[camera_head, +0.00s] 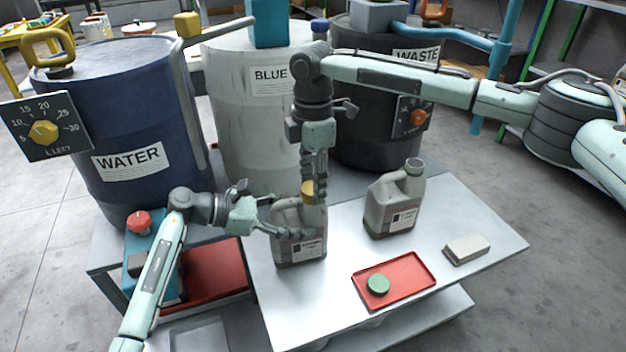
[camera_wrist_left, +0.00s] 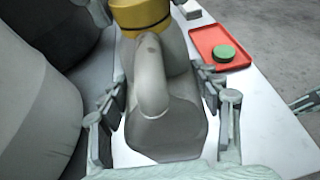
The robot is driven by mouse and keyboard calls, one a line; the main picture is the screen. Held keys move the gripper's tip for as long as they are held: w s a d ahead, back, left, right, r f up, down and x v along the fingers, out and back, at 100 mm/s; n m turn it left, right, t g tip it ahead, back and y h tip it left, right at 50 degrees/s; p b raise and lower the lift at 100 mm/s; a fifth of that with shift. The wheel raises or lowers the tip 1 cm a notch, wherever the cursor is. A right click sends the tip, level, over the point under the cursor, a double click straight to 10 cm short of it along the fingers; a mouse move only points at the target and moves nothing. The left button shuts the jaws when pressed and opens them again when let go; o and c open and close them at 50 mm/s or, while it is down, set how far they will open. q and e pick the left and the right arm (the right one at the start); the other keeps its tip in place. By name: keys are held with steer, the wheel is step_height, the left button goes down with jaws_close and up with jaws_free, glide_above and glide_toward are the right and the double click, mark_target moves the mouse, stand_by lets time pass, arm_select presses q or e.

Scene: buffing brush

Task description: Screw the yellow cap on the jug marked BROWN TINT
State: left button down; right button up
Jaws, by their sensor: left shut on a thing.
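A grey jug (camera_head: 287,218) with a white label stands at the near left of the white table; its label is too small to read. The yellow cap (camera_head: 307,190) is at its mouth; it also shows in the left wrist view (camera_wrist_left: 140,14). How far it is screwed on cannot be seen. My left gripper (camera_head: 272,231) is shut on this jug, fingers on both sides of its body in the left wrist view (camera_wrist_left: 165,100). My right gripper (camera_head: 314,180) points down from above, its fingers at the cap; whether they grip it is unclear.
A second, similar jug (camera_head: 394,205) with a green neck stands to the right. A red tray (camera_head: 412,284) holds a green cap (camera_head: 378,284). A pale block (camera_head: 466,248) lies near the table's right side. Large drums (camera_head: 125,110) stand behind the table.

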steer(key=c, duration=0.8)
steer(key=shift+o, duration=0.2)
steer(key=m, duration=0.4)
steer(key=shift+f, duration=0.1)
steer(key=m, duration=0.4)
steer(key=shift+m, duration=0.4)
steer(key=o, duration=1.4)
steer(key=shift+c, duration=0.2)
step_height(320, 180, up, 12)
